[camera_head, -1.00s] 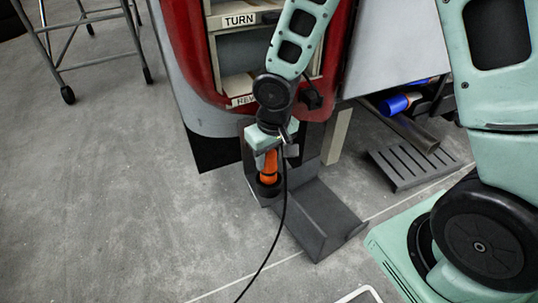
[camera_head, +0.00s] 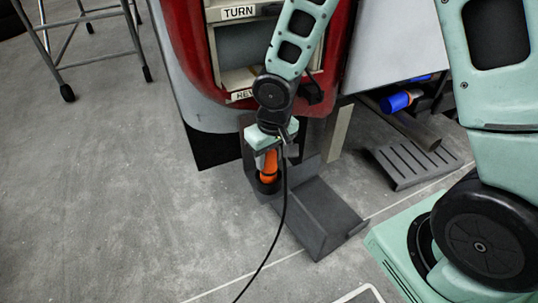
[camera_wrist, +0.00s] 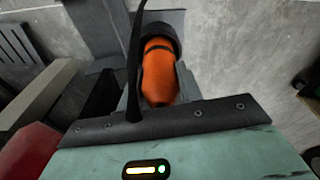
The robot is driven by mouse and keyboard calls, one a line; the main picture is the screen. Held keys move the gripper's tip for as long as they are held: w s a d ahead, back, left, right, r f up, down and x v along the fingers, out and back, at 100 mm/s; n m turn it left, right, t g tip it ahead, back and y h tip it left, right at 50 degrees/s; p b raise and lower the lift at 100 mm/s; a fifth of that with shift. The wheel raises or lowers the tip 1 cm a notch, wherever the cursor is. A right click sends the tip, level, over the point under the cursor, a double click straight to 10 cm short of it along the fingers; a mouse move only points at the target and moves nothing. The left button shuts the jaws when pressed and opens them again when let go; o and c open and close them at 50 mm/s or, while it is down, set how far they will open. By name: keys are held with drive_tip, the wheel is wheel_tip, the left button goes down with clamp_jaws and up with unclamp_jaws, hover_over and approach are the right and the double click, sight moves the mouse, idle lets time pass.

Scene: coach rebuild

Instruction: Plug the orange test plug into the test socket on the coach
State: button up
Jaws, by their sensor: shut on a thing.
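My gripper (camera_head: 269,158) is shut on the orange test plug (camera_head: 269,170) and points down, low in front of the red and grey coach (camera_head: 183,65). In the wrist view the orange plug (camera_wrist: 158,75) sits between the fingers of my gripper (camera_wrist: 161,88), with a dark band around it and a dark round part at its far end. I cannot tell whether that dark part is the plug's nose or the test socket. A black cable (camera_head: 284,205) runs from beside the plug down to the floor.
A dark grey angled bracket (camera_head: 318,215) stands on the floor just right of the plug. A slotted grey step (camera_head: 415,165) and a blue cylinder (camera_head: 395,104) lie further right. A metal stool (camera_head: 95,50) stands at the back left. The left floor is clear.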

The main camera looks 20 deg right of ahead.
drive_tip(key=shift+f+b, duration=0.8)
drive_tip(key=shift+f, duration=0.2)
idle(2.0)
drive_tip(key=o, duration=0.9)
drive_tip(key=shift+c, duration=0.2)
drive_tip(key=r+p, duration=0.3)
drive_tip(key=s+r+p, duration=0.1)
drive_tip(key=r+p, duration=0.2)
drive_tip(key=r, duration=0.1)
drive_tip(key=r+p, duration=0.3)
drive_tip(key=r, duration=0.1)
drive_tip(key=shift+s+d+p, duration=0.15)
drive_tip(key=shift+p, duration=0.2)
